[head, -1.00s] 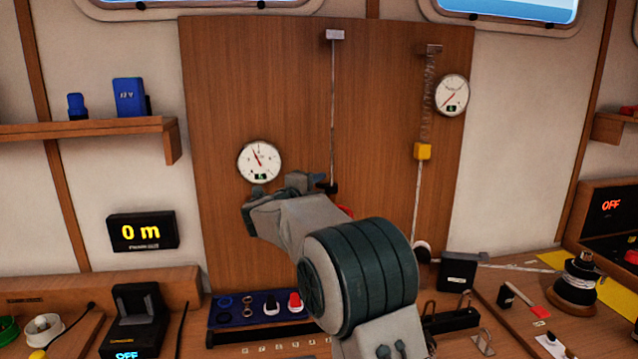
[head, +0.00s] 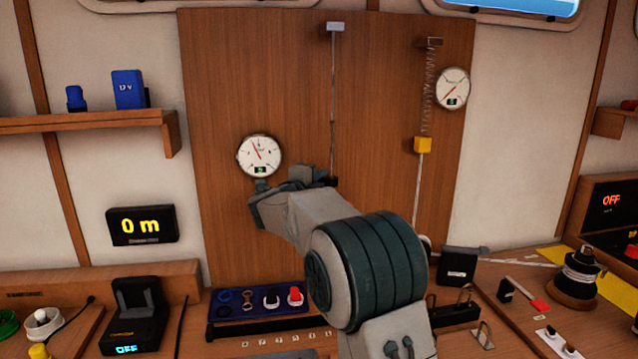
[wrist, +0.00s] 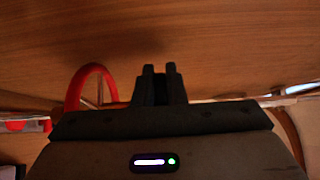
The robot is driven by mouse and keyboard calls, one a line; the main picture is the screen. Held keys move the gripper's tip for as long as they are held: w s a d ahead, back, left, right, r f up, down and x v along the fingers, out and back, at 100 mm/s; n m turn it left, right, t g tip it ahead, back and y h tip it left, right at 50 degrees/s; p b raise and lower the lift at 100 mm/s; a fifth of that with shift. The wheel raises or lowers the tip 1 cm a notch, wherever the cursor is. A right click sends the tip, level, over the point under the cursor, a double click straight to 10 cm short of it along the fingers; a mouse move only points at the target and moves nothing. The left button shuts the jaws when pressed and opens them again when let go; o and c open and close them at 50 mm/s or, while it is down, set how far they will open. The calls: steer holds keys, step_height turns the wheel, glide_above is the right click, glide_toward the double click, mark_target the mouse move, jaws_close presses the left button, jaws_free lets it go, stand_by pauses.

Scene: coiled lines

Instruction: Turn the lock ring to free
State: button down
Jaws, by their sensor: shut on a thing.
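My gripper (head: 326,181) is in front of the wooden panel, at the lower end of a thin vertical line (head: 333,90). In the wrist view its two dark fingers (wrist: 159,72) stand close together, shut on a small dark part that I take for the lock ring. That part is mostly hidden by the fingers and cannot be made out clearly. A red curved loop (wrist: 88,78) rises just left of the fingers. My wrist hides the area below the line's end in the head view.
A round gauge (head: 259,155) is left of my gripper. A spring line with a yellow block (head: 423,144) hangs to the right. A blue tray (head: 236,302) with small fittings lies below. A black spool (head: 578,274) stands on the right bench.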

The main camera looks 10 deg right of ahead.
steer(key=n+t+y+b, duration=0.1)
steer(key=n+y+b, duration=0.1)
steer(key=b, duration=0.1)
steer(key=s+n+t+y+b, duration=0.1)
steer(key=y+b, duration=0.2)
steer(key=f+n+t+y+b, duration=0.1)
steer(key=n+y+b, duration=0.1)
steer(key=b, duration=0.2)
steer(key=shift+s+a+n+t+y, duration=0.25)
steer(key=shift+a+n+t+y, duration=0.05)
steer(key=shift+t+y, duration=0.1)
steer(key=shift+s+d+r+n+g+y+b, duration=0.15)
steer(key=shift+s+n+g+y+b, duration=0.5)
steer(key=shift+n+y+b, duration=1.7)
steer(key=shift+s+d+r+n+g+y+b, duration=0.3)
steer(key=shift+n+g+y+b, duration=0.95)
steer(key=shift+y, duration=1.95)
steer(key=shift+s+r+n+g+y+b, duration=0.1)
steer(key=shift+s+n+g+y+b, duration=0.45)
steer(key=shift+n+y+b, duration=1.95)
steer(key=shift+m+y, duration=0.3)
steer(key=shift+y, duration=0.05)
steer(key=c, duration=1.5)
jaws_free()
steer(key=shift+a+f, duration=0.1)
